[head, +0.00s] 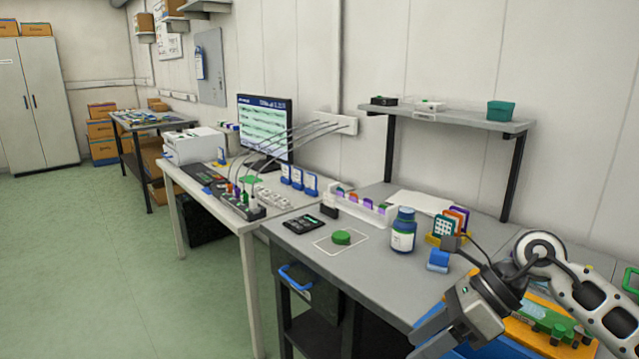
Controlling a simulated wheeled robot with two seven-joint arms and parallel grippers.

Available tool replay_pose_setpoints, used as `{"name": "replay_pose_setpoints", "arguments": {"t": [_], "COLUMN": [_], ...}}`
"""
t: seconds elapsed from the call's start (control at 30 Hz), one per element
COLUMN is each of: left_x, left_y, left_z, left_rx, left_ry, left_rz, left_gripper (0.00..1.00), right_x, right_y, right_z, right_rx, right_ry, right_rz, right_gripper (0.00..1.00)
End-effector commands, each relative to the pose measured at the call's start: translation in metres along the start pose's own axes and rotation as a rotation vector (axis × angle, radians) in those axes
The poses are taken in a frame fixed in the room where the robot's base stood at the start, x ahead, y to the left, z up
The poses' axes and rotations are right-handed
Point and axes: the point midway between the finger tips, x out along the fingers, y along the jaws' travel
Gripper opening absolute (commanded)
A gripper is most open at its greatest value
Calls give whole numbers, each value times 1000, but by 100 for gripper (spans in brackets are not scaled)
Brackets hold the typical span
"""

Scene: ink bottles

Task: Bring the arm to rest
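My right arm comes in from the right, and its gripper (432,338) hangs low at the table's front edge, pointing down and left. Its fingertips are near the bottom of the picture, and I cannot tell whether they are apart or together. I see nothing clearly held in it. My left gripper is not in view. A dark blue ink bottle (403,236) with a white label stands upright on the grey table (375,270), apart from the gripper. A green round lid-like piece (341,237) lies on a pale square outline to its left.
A black calculator-like device (303,224), a white rack (358,206) and a holder with coloured cards (447,226) stand on the table. A blue block (438,259) and an orange tray (520,335) lie near my arm. A raised shelf (450,119) is behind.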

Motion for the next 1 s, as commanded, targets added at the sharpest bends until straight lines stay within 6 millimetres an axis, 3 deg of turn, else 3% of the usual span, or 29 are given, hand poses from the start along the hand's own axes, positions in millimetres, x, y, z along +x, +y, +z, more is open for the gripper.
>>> {"name": "replay_pose_setpoints", "arguments": {"t": [0.03, 0.1, 0.2, 0.3, 0.37, 0.47, 0.53, 0.67, 0.7, 0.83, 1.0], "left_x": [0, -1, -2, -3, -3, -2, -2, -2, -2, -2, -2], "left_y": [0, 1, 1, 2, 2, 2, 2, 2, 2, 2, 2], "left_z": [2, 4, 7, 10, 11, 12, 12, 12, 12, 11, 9], "left_rx": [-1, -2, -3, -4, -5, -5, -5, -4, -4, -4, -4], "left_ry": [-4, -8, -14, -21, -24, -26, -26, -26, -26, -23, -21], "left_rz": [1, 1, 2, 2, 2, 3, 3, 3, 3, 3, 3], "left_gripper": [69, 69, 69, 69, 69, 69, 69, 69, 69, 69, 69], "right_x": [23, 47, 62, 57, 54, 59, 74, 111, 122, 150, 165], "right_y": [17, 43, 72, 73, 62, 34, 18, 16, 22, 43, 60], "right_z": [8, 27, 56, 68, 61, 23, -22, -106, -127, -177, -202], "right_rx": [48, 157, 420, 782, 1037, 1512, 1878, 2454, -2586, -2448, -2368], "right_ry": [-105, -295, -613, -916, -1079, -1312, -1440, -1564, 1573, 1321, 1189], "right_rz": [87, 218, 425, 606, 694, 800, 839, 835, -821, -641, -549], "right_gripper": [52, 52, 52, 52, 52, 52, 52, 52, 52, 52, 52]}}
